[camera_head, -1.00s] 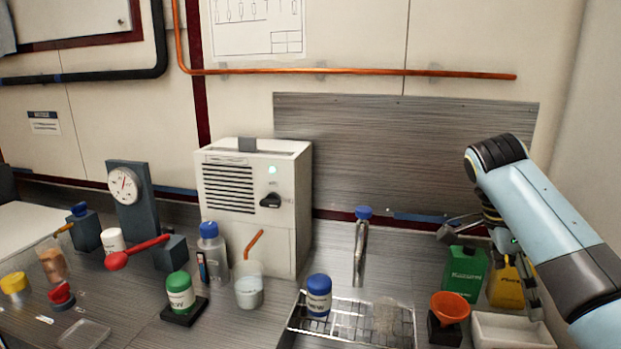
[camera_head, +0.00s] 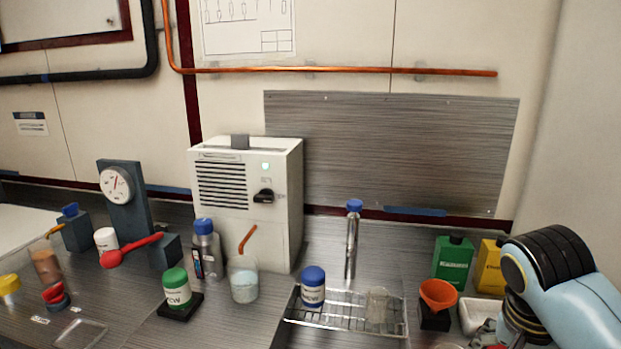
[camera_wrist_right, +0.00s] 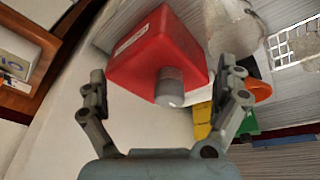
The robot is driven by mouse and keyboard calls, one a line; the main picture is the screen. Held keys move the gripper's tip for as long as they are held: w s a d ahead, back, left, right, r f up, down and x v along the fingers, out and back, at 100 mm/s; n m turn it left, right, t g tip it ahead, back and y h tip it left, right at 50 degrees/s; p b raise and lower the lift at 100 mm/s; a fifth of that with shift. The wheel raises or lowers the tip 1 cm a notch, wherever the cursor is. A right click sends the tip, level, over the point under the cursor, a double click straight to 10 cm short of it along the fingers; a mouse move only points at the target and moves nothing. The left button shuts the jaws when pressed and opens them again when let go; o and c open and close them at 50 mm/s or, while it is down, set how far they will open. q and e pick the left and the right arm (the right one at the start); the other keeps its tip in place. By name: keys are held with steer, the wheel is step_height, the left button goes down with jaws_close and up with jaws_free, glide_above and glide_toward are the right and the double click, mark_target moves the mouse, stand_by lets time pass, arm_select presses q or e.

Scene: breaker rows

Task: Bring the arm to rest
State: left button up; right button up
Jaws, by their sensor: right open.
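My right arm (camera_head: 565,280) comes in at the lower right of the head view and bends downward; its gripper is mostly cut off or hidden there. In the right wrist view my right gripper (camera_wrist_right: 167,88) has its two fingers spread wide apart. A red container (camera_wrist_right: 150,48) with a grey cap (camera_wrist_right: 170,88) shows beyond and between the fingers; I cannot tell how far off it is, and nothing is gripped. My left gripper is in neither view.
A green bottle (camera_head: 453,262) and a yellow bottle (camera_head: 490,268) stand beside the right arm, with an orange funnel (camera_head: 438,294) in front. A wire rack (camera_head: 345,318) and blue-capped bottle (camera_head: 312,290) are further left. A white machine (camera_head: 245,200) stands against the wall.

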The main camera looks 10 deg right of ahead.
steer(key=s+a+r+n+t+y, duration=0.1)
steer(key=s+a+r+n, duration=0.15)
steer(key=s+n, duration=0.4)
steer(key=s+a+r+n+t+y, duration=0.1)
steer(key=s+a+n, duration=0.2)
steer(key=s+n, duration=0.35)
steer(key=s+d+f+b, duration=0.15)
steer(key=f+b, duration=0.25)
steer(key=f, duration=0.9)
steer(key=s+f+m+g+b, duration=0.15)
steer(key=f+b, duration=0.25)
steer(key=f, duration=0.9)
steer(key=s+d+f+t+b, duration=0.15)
steer(key=f+b, duration=0.25)
steer(key=f, duration=0.9)
steer(key=s+f+g+b, duration=0.1)
steer(key=s+f+b, duration=0.3)
steer(key=s+f, duration=0.5)
steer(key=s+f+g+b, duration=0.1)
steer(key=s+f+b, duration=0.3)
steer(key=s+f, duration=0.5)
step_height(320, 180, down, 6)
steer(key=shift+r, duration=0.2)
